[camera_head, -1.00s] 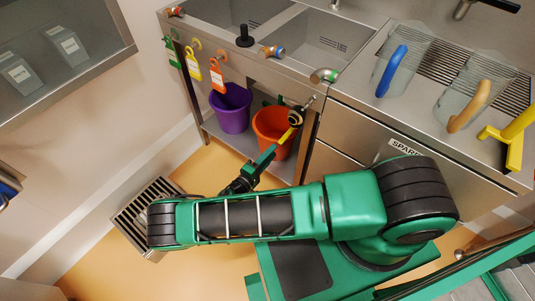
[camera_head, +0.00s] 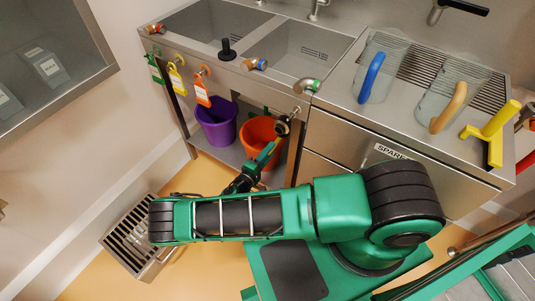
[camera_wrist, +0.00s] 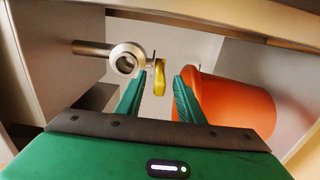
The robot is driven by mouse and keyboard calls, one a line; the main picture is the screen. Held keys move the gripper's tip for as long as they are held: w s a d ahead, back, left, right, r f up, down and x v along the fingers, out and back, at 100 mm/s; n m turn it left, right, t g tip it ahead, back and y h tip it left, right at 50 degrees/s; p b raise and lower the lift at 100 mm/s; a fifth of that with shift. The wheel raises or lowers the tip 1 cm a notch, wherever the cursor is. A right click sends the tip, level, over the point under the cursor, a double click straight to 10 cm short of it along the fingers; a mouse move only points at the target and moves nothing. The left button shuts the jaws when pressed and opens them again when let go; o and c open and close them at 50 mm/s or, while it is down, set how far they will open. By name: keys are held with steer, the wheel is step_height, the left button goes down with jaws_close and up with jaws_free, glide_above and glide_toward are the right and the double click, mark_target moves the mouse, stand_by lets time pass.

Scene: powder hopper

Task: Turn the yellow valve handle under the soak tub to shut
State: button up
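The yellow valve handle (camera_wrist: 160,77) shows in the wrist view as a narrow upright lever beside the round open pipe end (camera_wrist: 125,61) of the valve. My gripper (camera_wrist: 156,94) is open, with one green finger on each side of the handle's line. The handle appears between the fingertips or just beyond them; I see no clear contact. In the head view the valve (camera_head: 283,125) hangs below the right basin (camera_head: 310,50) of the steel sink unit, and my gripper (camera_head: 271,148) reaches up to it from below left. The handle is mostly hidden there.
An orange bucket (camera_head: 258,133) stands close by the valve; it fills the right of the wrist view (camera_wrist: 238,110). A purple bucket (camera_head: 216,124) stands left of it on the lower shelf. Green, yellow and orange tags (camera_head: 202,92) hang on the sink front. A floor grate (camera_head: 130,235) lies left.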

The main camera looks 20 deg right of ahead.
jaws_close()
steer(key=shift+w, duration=0.1)
steer(key=shift+w+a, duration=0.35)
steer(key=shift+w, duration=0.2)
steer(key=shift+w+a, duration=0.35)
steer(key=shift+w, duration=0.2)
steer(key=shift+f, duration=0.1)
